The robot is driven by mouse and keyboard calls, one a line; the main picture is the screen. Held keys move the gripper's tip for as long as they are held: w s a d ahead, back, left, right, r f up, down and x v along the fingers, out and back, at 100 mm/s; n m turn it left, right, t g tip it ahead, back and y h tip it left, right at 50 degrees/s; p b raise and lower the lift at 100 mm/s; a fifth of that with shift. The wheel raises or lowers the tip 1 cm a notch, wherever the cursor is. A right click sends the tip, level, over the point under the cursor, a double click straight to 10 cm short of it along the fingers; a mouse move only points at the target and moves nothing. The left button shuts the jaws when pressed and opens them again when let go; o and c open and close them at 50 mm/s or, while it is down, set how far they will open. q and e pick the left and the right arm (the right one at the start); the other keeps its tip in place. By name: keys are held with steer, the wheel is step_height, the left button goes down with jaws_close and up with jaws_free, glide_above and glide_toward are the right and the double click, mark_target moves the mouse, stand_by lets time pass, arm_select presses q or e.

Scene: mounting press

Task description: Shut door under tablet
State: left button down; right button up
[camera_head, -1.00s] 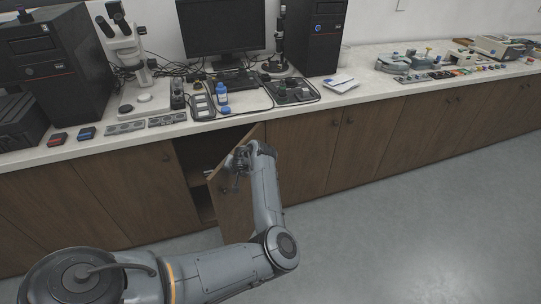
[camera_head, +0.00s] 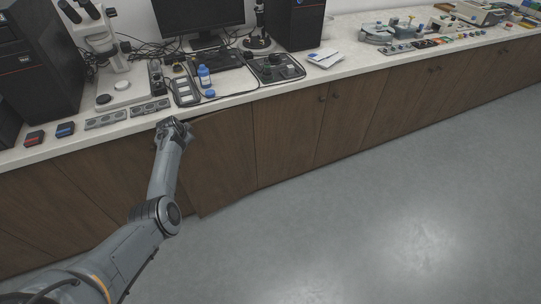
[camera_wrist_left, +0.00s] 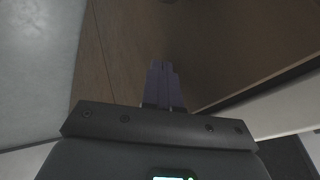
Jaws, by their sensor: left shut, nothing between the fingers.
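The wooden cabinet door (camera_head: 222,155) under the counter is nearly flush with its neighbours. Its lower left corner still stands out slightly, so it looks a little ajar. A grey tablet-like device (camera_head: 185,92) lies on the counter above the door's left side. My left gripper (camera_head: 174,126) is at the door's upper left edge, just below the counter edge. In the left wrist view its closed fingers (camera_wrist_left: 163,84) are together and empty, in front of brown wood; I cannot tell if they touch it. My arm hides part of the door's left edge. My right gripper is out of view.
The counter edge (camera_head: 230,101) runs just above my left gripper. Other shut doors (camera_head: 347,121) line the front. The grey floor (camera_head: 350,220) is clear.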

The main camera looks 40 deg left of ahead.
arm_select(q)
steer(key=shift+w+a+b, duration=0.25)
steer(key=shift+a+b, duration=0.1)
steer(key=shift+a, duration=0.5)
steer(key=shift+r, duration=0.1)
